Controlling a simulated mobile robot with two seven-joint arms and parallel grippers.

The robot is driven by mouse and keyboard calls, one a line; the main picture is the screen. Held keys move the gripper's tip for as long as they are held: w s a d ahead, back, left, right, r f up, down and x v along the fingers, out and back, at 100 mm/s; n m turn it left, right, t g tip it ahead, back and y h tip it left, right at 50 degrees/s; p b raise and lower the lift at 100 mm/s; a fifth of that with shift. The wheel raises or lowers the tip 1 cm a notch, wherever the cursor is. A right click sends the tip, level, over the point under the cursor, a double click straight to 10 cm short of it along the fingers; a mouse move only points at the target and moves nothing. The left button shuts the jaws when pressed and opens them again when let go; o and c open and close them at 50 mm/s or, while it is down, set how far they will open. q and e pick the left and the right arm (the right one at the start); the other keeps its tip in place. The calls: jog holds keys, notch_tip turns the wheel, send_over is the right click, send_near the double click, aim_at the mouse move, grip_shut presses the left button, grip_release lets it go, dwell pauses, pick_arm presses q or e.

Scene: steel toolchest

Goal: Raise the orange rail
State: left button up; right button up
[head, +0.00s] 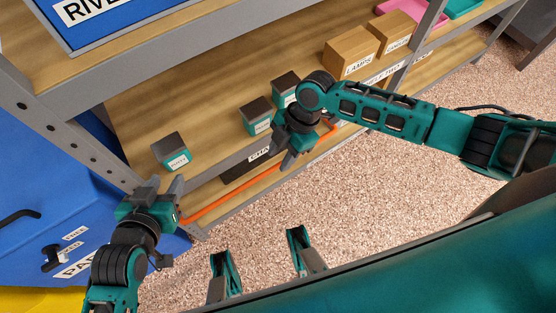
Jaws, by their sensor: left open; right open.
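The orange rail (222,200) runs along the front of a lower wooden shelf, from the left post toward the right. It lies low in front of the shelf edge, and part of it is hidden behind my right gripper. My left gripper (164,188) is open near the rail's left end, beside the shelf post. My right gripper (286,155) is open, with its fingers pointing down near the right part of the rail. I cannot tell whether either gripper touches the rail.
Several teal boxes with dark lids (171,150) stand on the shelf above the rail. Cardboard boxes (350,52) and a pink tray (405,8) are further right. A blue cabinet (40,190) stands at the left. The speckled floor (400,200) in front is clear.

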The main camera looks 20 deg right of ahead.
jog(key=shift+x, duration=1.35)
jog(key=shift+c, duration=0.3)
grip_shut()
